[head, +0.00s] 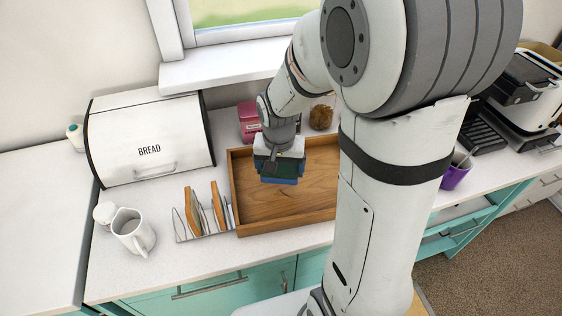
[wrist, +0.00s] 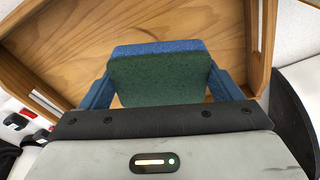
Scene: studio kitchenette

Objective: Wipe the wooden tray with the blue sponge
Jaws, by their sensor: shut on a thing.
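The wooden tray (head: 310,190) lies on the counter, its floor bare where I can see it; my own arm hides its right part. My gripper (head: 279,170) is over the tray's left back part and shut on the blue sponge (head: 279,181), pointing down. In the wrist view the sponge (wrist: 158,47) sits between the two fingers, with a dark green layer facing the camera and a blue layer beyond. The tray floor and rim (wrist: 258,45) show around it. I cannot tell whether the sponge touches the tray floor.
A toast rack (head: 204,216) with slices stands close to the tray's left side. A white bread bin (head: 150,140) and a jug (head: 134,232) are farther left. A pink container (head: 249,120) and a jar (head: 322,115) stand behind. A purple cup (head: 456,172) is at right.

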